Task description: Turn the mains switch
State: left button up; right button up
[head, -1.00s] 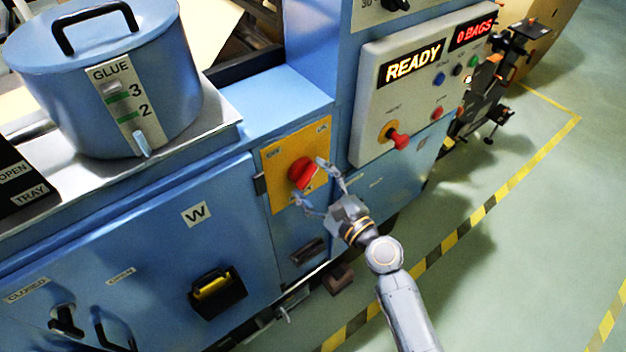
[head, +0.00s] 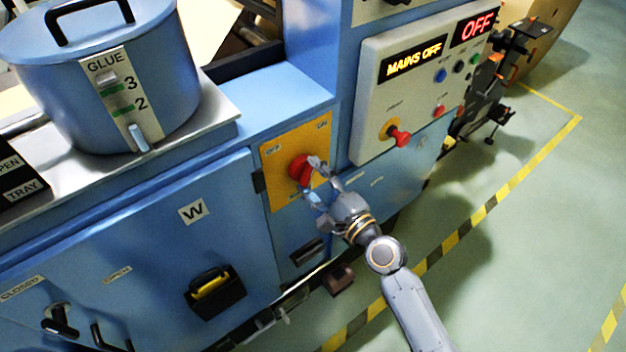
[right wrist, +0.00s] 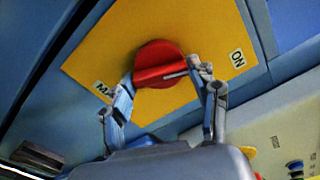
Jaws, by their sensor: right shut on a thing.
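The mains switch is a red round knob (head: 299,168) with a raised bar, on a yellow plate (head: 285,193) low on the blue machine. It also shows in the right wrist view (right wrist: 157,62), its bar lying roughly across the picture. My right gripper (head: 313,178) is shut on the knob's bar, one finger at each end in the right wrist view (right wrist: 160,80). The panel displays above right read "MAINS OFF" (head: 414,61) and "OFF" (head: 477,27). My left gripper is not in view.
A grey control panel (head: 365,110) with a red knob (head: 400,136) sticks out right of the switch. A blue glue pot (head: 60,105) stands on the machine at left. A black handle (head: 216,292) projects below.

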jog(key=n, duration=0.6)
jog(key=shift+n, duration=0.3)
jog(key=n, duration=0.6)
jog(key=shift+n, duration=0.3)
jog(key=shift+p, duration=0.3)
jog(key=o, duration=1.1)
jog(key=shift+o, duration=0.2)
jog(key=v, duration=1.2)
